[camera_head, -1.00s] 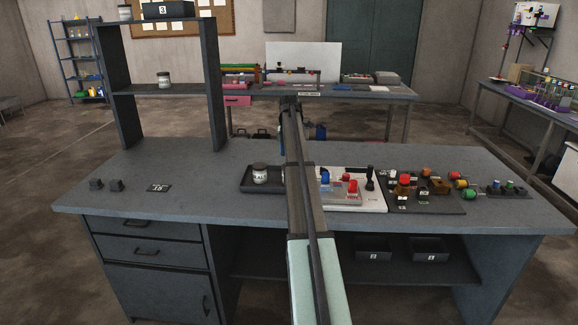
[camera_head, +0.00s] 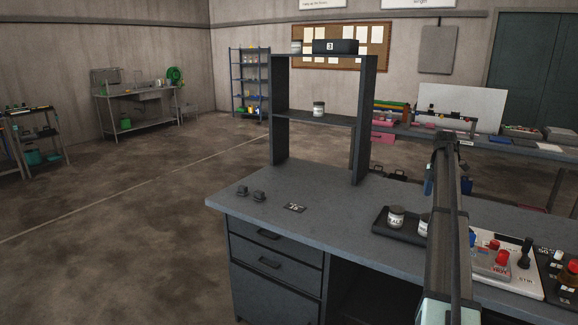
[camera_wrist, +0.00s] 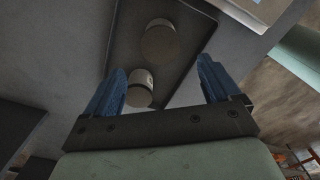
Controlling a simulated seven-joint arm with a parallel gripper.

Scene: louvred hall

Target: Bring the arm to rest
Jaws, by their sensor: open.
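My gripper (camera_wrist: 161,66) shows in the wrist view with its two blue fingers wide apart and nothing held between them. Beyond the fingers are two lidded jars, one nearer the middle (camera_wrist: 141,88) and one higher up (camera_wrist: 160,42), on a dark tray (camera_wrist: 118,45). In the head view my arm reaches away over the workbench (camera_head: 340,210), right of centre, and I cannot make out the fingers there. The tray (camera_head: 394,236) stands left of my arm with one jar (camera_head: 396,218) clear and the other (camera_head: 424,225) partly hidden by the arm.
A white board (camera_head: 510,262) with red pieces and a black knob lies right of my arm. A grey shelf unit (camera_head: 280,120) rises at the bench's back left. A small label plate (camera_head: 294,208) and two dark blocks (camera_head: 250,193) lie at the left. The bench between them and the tray is clear.

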